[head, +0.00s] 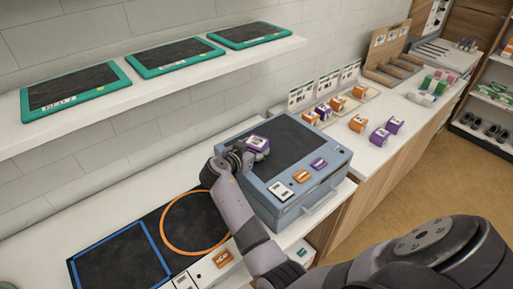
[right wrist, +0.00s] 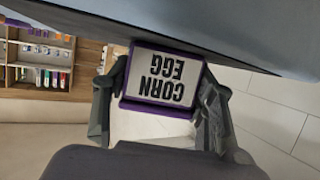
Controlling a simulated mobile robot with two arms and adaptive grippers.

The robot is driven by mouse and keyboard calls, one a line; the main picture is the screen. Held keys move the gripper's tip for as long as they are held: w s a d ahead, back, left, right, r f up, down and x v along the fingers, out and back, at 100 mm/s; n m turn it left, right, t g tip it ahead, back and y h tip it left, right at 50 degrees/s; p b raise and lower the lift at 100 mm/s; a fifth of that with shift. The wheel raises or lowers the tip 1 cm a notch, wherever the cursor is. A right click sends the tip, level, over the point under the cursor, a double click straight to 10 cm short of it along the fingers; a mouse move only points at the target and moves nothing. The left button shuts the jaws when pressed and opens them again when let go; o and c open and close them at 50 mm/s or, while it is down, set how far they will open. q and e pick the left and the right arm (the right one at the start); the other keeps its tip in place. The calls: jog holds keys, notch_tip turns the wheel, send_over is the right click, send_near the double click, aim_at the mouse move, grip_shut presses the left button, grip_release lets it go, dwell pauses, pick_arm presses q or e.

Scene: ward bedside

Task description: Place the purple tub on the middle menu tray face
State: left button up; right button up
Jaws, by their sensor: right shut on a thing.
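My right gripper (head: 240,152) is shut on a purple tub (head: 257,143), over the left part of a blue-grey box's dark top. In the right wrist view the purple tub (right wrist: 160,80) sits between the two fingers, its white label reading "CORN EGG" upside down. Three upright menu cards stand on the far counter: left (head: 301,96), middle (head: 328,83) and right (head: 350,71). Orange and purple tubs stand in front of them, partly hiding the tray faces. My left gripper is not in view.
Three green-rimmed dark panels (head: 130,68) lie on the wall shelf. Loose purple tubs (head: 379,137) and an orange tub (head: 357,124) stand on the counter. A wooden rack (head: 388,54) is farther back.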

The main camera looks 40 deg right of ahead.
jog(key=shift+r, duration=0.15)
jog(key=c, duration=0.6)
